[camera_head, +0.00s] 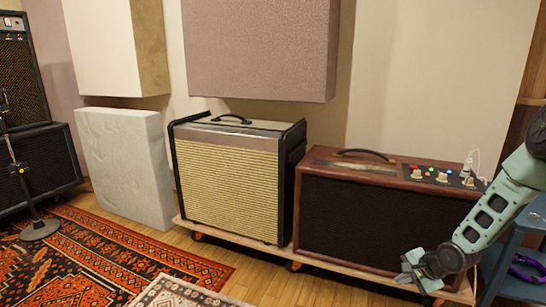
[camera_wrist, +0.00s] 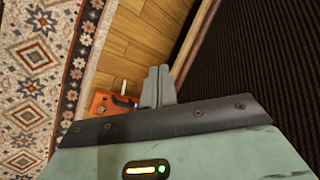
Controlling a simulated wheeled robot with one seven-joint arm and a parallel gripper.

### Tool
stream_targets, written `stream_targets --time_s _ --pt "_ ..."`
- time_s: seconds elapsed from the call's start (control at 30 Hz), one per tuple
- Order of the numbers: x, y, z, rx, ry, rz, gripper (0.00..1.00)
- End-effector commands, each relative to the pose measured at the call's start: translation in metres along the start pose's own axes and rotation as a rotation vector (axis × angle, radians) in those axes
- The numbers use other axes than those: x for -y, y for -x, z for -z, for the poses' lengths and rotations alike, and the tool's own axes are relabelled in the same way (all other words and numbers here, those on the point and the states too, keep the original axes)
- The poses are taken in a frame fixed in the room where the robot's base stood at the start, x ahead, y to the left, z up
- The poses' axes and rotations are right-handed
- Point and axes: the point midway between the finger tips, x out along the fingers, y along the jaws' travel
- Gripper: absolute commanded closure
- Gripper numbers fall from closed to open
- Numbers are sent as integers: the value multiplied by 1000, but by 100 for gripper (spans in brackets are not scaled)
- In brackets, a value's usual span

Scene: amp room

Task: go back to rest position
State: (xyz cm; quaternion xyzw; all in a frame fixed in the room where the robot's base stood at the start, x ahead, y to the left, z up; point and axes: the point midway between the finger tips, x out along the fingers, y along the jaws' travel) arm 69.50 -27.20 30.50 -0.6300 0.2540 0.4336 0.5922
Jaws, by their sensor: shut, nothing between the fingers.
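My gripper (camera_head: 408,277) is at the lower right of the head view, in front of the lower right part of the dark red-brown amplifier (camera_head: 350,215). In the wrist view its two grey fingers (camera_wrist: 158,84) are together, with nothing between them. The amplifier's dark ribbed front also shows at the right of the wrist view (camera_wrist: 270,65). The head view does not show clearly whether my gripper touches the amplifier or its board.
A cream-fronted amplifier (camera_head: 228,185) stands left of the red-brown one on a low wheeled wooden board (camera_head: 268,252). A blue stool-like stand (camera_head: 515,255) is close to my arm at the right. Patterned rugs (camera_head: 95,265) cover the floor at left. An orange part (camera_wrist: 108,104) lies beside my fingers.

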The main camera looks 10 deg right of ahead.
Motion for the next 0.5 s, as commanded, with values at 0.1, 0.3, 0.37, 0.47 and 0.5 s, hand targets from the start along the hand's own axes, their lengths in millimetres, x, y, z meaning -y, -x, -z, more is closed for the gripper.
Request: stream_targets --time_s 0.1,0.3,0.37,0.47,0.5 --pt "52 41 -65 10 283 -85 100" --pt "90 113 -180 66 737 -215 100" --pt "93 139 -215 92 870 -248 100" --pt "89 183 -271 148 1092 -296 100" --pt "85 202 -292 174 1179 -312 100"
